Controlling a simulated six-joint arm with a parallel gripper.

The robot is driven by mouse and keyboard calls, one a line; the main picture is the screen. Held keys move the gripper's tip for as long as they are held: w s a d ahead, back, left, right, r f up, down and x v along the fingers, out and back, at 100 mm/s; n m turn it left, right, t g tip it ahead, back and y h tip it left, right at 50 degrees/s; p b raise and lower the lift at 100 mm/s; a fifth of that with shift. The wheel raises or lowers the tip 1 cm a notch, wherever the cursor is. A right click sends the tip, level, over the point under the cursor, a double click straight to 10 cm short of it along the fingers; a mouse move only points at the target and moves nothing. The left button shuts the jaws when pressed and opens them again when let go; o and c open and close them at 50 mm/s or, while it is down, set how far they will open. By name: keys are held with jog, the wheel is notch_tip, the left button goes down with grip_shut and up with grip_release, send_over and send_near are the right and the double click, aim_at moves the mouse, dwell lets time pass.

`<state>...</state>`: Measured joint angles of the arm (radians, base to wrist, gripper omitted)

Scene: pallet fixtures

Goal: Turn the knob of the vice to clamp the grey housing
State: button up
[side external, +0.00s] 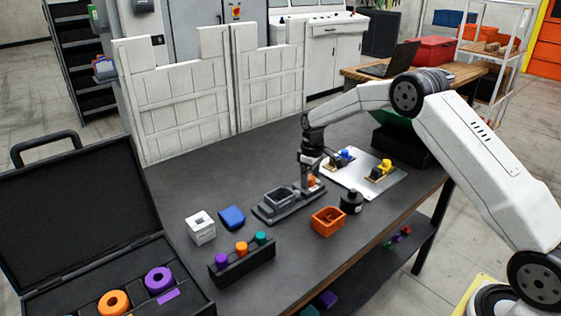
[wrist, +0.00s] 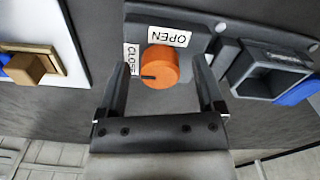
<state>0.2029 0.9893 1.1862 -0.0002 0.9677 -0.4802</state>
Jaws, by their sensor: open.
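The vice (side external: 267,215) is a dark grey fixture on the table, with the open-topped grey housing (side external: 279,197) at its left end. Its orange knob (side external: 312,181) is at the other end, partly hidden by my gripper (side external: 309,174). In the wrist view the knob (wrist: 160,66) sits between the two fingers of my gripper (wrist: 162,64), with a gap on each side. My gripper is open. A white OPEN label (wrist: 169,37) lies above the knob and a CLOSE label (wrist: 131,58) on its left. A dark mark shows on the knob's left side. The housing (wrist: 268,80) is at right.
An orange box (side external: 327,221) and a black container (side external: 351,203) stand close in front of the vice. A white plate (side external: 352,184) with small clamps lies to the right. A blue block (side external: 231,217), white block (side external: 200,227) and black peg rack (side external: 242,262) stand left.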

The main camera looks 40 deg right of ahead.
aim_at(311, 179)
jog(key=shift+r, duration=3.85)
jog(key=shift+a, duration=0.1)
jog(key=shift+s+a+r, duration=0.15)
jog(key=shift+s+a, duration=0.15)
jog(key=shift+s, duration=0.1)
jog(key=s+a+m+t, duration=0.1)
jog(key=s+a, duration=0.2)
jog(key=s, duration=0.6)
jog(key=s+a+m, duration=0.1)
jog(key=s+a, duration=0.3)
jog(key=s, duration=0.5)
jog(key=s+a+m+t, duration=0.1)
jog(key=s+a, duration=0.3)
jog(key=s, duration=0.5)
jog(key=shift+s+f+t, duration=0.3)
jog(key=shift+s+f, duration=0.1)
jog(key=shift+f, duration=0.05)
